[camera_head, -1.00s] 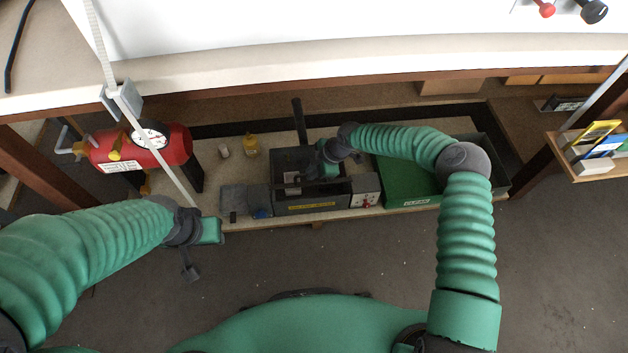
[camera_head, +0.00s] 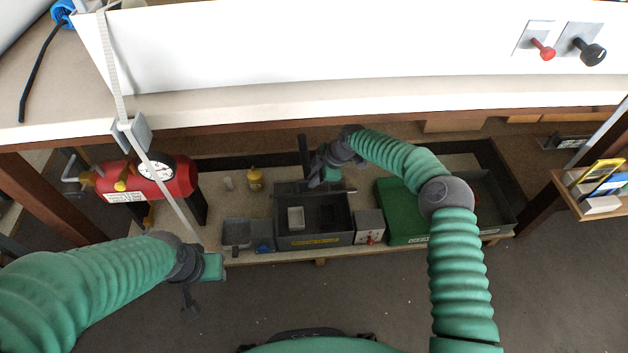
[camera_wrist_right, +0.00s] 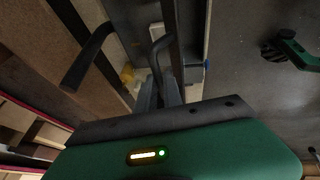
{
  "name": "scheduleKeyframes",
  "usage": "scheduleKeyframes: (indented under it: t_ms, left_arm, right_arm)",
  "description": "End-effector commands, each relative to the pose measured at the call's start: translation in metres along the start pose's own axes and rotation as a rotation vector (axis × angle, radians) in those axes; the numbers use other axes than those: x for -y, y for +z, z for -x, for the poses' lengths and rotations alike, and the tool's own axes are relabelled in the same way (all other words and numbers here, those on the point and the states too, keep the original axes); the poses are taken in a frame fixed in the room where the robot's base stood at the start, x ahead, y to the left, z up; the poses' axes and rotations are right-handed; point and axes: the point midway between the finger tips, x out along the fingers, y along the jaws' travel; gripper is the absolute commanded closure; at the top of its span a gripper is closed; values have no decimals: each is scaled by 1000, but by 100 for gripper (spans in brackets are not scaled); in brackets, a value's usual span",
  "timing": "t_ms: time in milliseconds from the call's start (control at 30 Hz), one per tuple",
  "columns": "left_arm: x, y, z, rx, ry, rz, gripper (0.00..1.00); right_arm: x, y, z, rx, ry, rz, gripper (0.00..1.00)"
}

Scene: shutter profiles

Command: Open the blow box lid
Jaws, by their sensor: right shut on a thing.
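The blow box (camera_head: 315,241) is a dark grey box with a yellow front label, on the low shelf. Its top is open in the head view, showing a pale block (camera_head: 296,217) and a dark right part inside. The lid (camera_head: 338,192) appears as a thin edge along the box's back, raised. My right gripper (camera_head: 318,178) is above the box's back edge, shut on what looks like the lid's handle; a dark curved bar (camera_wrist_right: 160,48) shows by its fingers in the wrist view. My left gripper (camera_head: 190,300) hangs empty in front of the shelf; its jaw opening is unclear.
A red tank with a gauge (camera_head: 150,180) stands left. A yellow bottle (camera_head: 255,179) is behind the box's left side. The white-fronted bench (camera_head: 300,95) overhangs the shelf's back.

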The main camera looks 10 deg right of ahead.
Motion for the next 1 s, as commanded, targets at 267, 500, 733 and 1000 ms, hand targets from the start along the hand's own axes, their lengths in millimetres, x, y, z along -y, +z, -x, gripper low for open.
scheduleKeyframes:
  t_ms: [267,500,733,1000]
  left_arm:
    - [0,0,-1,0,0,0,64]
    - [0,0,0,0,0,0,64]
    - [0,-1,5,0,0,0,64]
    - [0,-8,35,0,0,0,64]
  right_arm:
    - [-1,6,-1,8,4,-4,70]
    - [0,3,1,5,4,-2,68]
    - [-1,2,6,5,3,-2,68]
    - [19,43,40,7,2,-7,68]
